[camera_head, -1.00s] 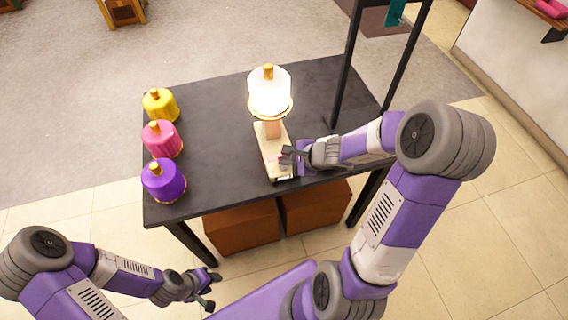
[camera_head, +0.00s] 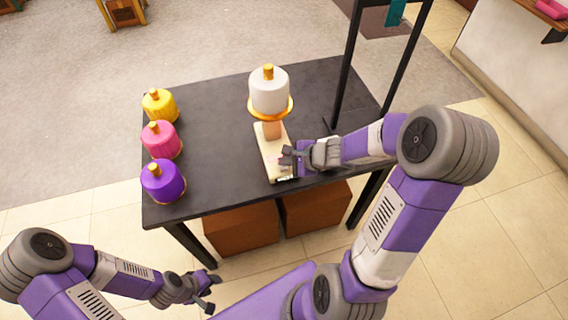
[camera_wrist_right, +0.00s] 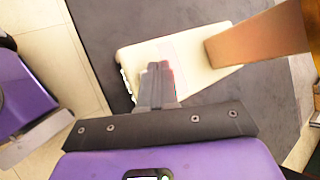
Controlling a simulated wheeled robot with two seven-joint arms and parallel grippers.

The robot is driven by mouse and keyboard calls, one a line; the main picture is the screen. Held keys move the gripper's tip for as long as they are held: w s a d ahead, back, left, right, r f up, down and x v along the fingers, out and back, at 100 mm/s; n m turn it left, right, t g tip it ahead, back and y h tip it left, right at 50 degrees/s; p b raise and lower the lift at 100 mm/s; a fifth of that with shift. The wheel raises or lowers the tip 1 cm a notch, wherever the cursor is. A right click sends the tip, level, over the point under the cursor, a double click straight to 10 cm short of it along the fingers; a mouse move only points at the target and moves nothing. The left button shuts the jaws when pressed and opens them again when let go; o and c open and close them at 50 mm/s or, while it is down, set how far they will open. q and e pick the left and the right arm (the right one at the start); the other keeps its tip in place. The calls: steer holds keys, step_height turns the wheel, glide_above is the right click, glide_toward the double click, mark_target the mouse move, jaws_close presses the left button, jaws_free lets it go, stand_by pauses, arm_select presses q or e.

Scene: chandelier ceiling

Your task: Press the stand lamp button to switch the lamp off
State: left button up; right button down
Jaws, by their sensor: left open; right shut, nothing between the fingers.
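The stand lamp (camera_head: 269,92) stands upright on the dark table, with a white shade, a gold rim and a wooden post. Its shade is unlit. Its pale base (camera_head: 272,160) reaches toward the table's front edge. My right gripper (camera_head: 285,156) is shut and empty, with its tips at the front part of the base. In the right wrist view the shut fingers (camera_wrist_right: 157,75) lie over the pale base (camera_wrist_right: 190,65), beside a small pink and red patch. The button is mostly hidden by the fingers. My left gripper (camera_head: 213,291) is open and empty, low in front of the table.
Yellow (camera_head: 160,105), pink (camera_head: 161,139) and purple (camera_head: 163,181) shades with gold knobs stand along the table's left side. A black upright frame (camera_head: 347,65) rises at the table's right. Brown boxes (camera_head: 241,229) sit under the table (camera_head: 215,120). The table's middle-left is clear.

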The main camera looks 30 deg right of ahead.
mark_target(286, 168)
steer(key=shift+r, duration=0.1)
step_height(286, 168, up, 6)
steer(key=p, duration=0.5)
stand_by(0.4)
